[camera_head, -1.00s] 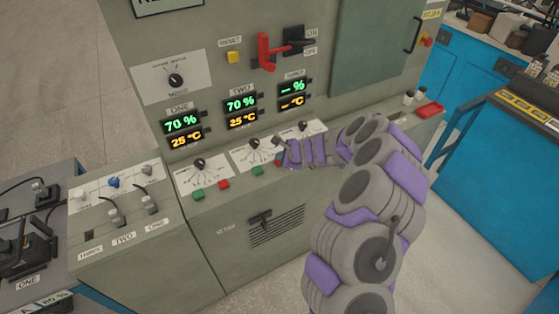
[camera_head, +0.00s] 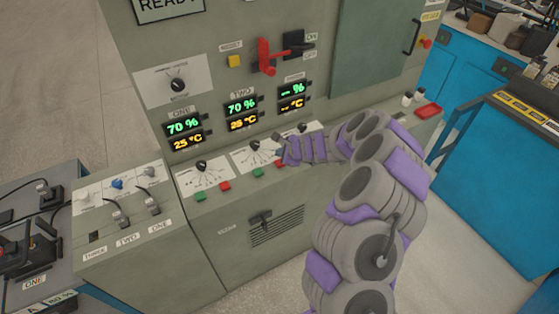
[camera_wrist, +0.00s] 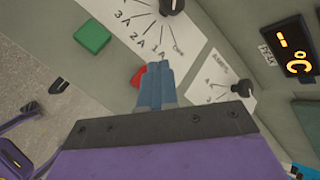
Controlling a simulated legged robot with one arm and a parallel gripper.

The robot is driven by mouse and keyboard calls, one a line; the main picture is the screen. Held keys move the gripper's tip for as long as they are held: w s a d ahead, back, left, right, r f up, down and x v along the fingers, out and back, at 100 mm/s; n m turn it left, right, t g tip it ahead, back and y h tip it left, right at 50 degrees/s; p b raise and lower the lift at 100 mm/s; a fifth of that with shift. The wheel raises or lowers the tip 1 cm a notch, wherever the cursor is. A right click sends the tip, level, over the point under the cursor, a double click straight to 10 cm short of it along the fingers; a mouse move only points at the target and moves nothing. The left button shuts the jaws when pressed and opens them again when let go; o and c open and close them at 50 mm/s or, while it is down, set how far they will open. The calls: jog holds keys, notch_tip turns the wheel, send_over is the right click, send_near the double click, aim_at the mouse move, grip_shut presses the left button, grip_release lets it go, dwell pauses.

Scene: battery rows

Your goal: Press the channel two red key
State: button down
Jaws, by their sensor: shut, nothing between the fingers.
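The channel two red key (camera_wrist: 137,77) shows in the wrist view beside my blue-grey fingertips, which partly cover it. My gripper (camera_wrist: 156,68) is shut and empty, with its tips over or against the key's edge; I cannot tell whether they touch. The channel two green key (camera_wrist: 92,38) is up and left of it, clear of the fingers. In the head view my gripper (camera_head: 278,150) is at the right side of the channel two panel (camera_head: 246,158). There the purple gripper body hides most of the red key.
Channel one's red key (camera_head: 225,186) and green key (camera_head: 200,197) lie to the left. The channel two dial (camera_head: 255,146) is close to my gripper. Channel three's dial (camera_head: 303,128) is to the right, its keys hidden by my arm. A red lever (camera_head: 265,58) stands above.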

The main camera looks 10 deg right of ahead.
jog(key=shift+r+p, duration=1.35)
jog(key=shift+r, duration=0.6)
jog(key=shift+f, duration=0.1)
jog(key=s+a+r+n+g+y, duration=0.1)
jog(key=s+a+r+n+y, duration=0.1)
jog(key=s+a+r+n, duration=0.45)
jog(key=s+a+r+n+g+y, duration=0.25)
jog(key=s+a+r, duration=0.25)
jog(key=a+r, duration=0.4)
jog(key=s+r+n+g+h, duration=0.1)
jog(key=s+r+n, duration=0.25)
jog(key=s, duration=0.35)
jog(key=s+r+n+g+h, duration=0.1)
jog(key=s+r+n+g, duration=0.1)
jog(key=s+n, duration=0.35)
jog(key=s+d+n+g+h, duration=0.1)
jog(key=s+d+h, duration=0.1)
jog(key=s+d, duration=0.3)
jog(key=s+d+n+g+h, duration=0.1)
jog(key=s+d, duration=0.4)
jog(key=s, duration=0.8)
jog(key=s+d+n+g+h, duration=0.1)
jog(key=s+d+h, duration=0.3)
jog(key=s, duration=0.5)
jog(key=shift+s+d+f, duration=0.4)
jog(key=shift+d, duration=0.2)
